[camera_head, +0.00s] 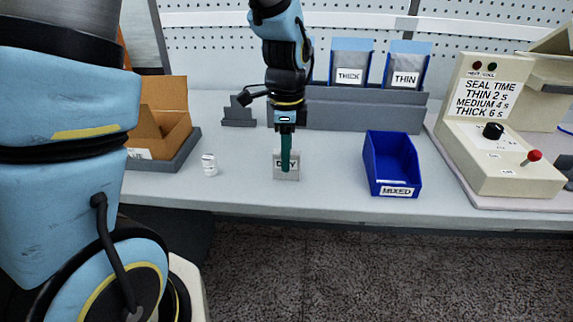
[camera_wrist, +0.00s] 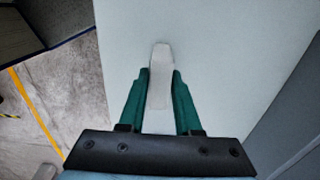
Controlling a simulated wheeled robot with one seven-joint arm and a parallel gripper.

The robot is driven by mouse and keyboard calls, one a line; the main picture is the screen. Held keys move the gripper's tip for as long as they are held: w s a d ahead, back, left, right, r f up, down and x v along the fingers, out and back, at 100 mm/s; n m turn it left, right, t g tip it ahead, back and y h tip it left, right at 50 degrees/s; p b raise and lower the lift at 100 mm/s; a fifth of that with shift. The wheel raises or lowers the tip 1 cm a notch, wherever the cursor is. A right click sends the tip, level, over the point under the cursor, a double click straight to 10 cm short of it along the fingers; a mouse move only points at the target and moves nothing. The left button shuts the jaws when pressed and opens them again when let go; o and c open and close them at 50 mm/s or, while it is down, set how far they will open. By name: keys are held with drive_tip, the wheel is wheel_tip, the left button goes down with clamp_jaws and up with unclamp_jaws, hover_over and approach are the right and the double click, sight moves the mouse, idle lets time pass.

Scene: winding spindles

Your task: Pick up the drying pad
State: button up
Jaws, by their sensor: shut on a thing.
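The drying pad (camera_head: 294,172) is a small light grey block marked DRY, over the middle of the table in the head view. My gripper (camera_head: 286,166) points down at it, and one green finger covers part of the lettering. In the wrist view the pale pad (camera_wrist: 160,60) sits between the two green fingers of my gripper (camera_wrist: 161,80), which are shut on it. I cannot tell whether the pad touches the table.
A blue bin marked MIXED (camera_head: 393,165) stands to the right. A small white container (camera_head: 209,165) and an open cardboard box (camera_head: 160,115) are to the left. A grey rack (camera_head: 350,110) is behind; a sealing machine (camera_head: 505,130) is far right. The table front (camera_head: 330,195) is clear.

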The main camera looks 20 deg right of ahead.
clamp_jaws()
